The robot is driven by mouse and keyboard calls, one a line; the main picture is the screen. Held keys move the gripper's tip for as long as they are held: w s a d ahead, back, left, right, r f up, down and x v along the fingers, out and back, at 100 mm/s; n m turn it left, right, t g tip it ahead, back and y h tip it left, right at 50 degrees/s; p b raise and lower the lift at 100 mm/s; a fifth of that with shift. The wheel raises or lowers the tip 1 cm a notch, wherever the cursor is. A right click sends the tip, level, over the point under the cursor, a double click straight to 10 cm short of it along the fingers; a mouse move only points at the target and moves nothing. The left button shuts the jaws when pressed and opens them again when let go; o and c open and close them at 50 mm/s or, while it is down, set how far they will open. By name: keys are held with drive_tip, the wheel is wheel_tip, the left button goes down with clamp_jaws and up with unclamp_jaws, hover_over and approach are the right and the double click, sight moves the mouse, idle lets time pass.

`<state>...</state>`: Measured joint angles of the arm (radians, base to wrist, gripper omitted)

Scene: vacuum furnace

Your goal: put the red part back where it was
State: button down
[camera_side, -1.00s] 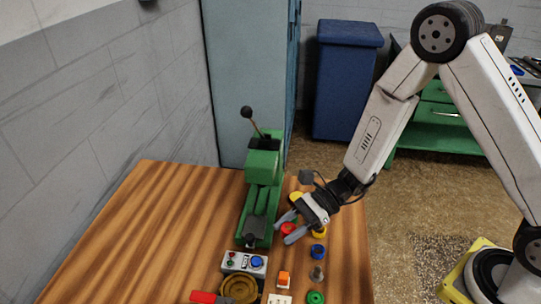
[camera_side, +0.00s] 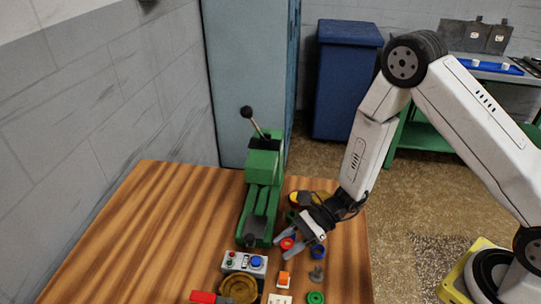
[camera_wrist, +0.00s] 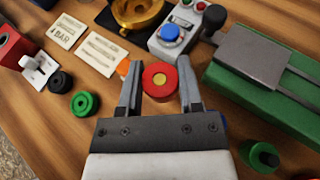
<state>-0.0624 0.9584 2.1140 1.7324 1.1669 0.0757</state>
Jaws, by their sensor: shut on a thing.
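The red part (camera_wrist: 160,83) is a round red disc with a yellow centre. In the wrist view it sits between the two grey fingers of my gripper (camera_wrist: 158,68). In the side view the red part (camera_side: 287,243) shows between the fingertips of my gripper (camera_side: 286,246), beside the green press. My gripper is shut on the red part, though its contact with the fingers is partly hard to see. I cannot tell whether the part touches the table.
The green press (camera_side: 262,190) stands left of my gripper. A control box (camera_side: 244,262) and brass bowl (camera_side: 238,288) are near the front. A blue ring (camera_side: 318,252), grey piece (camera_side: 317,274), green ring (camera_side: 316,297) and orange piece (camera_side: 284,279) lie close by. The table's left side is clear.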

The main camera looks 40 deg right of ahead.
drive_tip(key=shift+f, duration=1)
drive_tip(key=shift+f, duration=0.6)
drive_tip(key=shift+c, duration=1.3)
unclamp_jaws()
drive_tip(key=shift+r, duration=0.45)
drive_tip(key=shift+d+r, duration=0.2)
drive_tip(key=shift+r, duration=0.05)
drive_tip(key=v, duration=1.1)
drive_tip(key=shift+s+d+r, duration=0.1)
drive_tip(key=shift+d, duration=0.2)
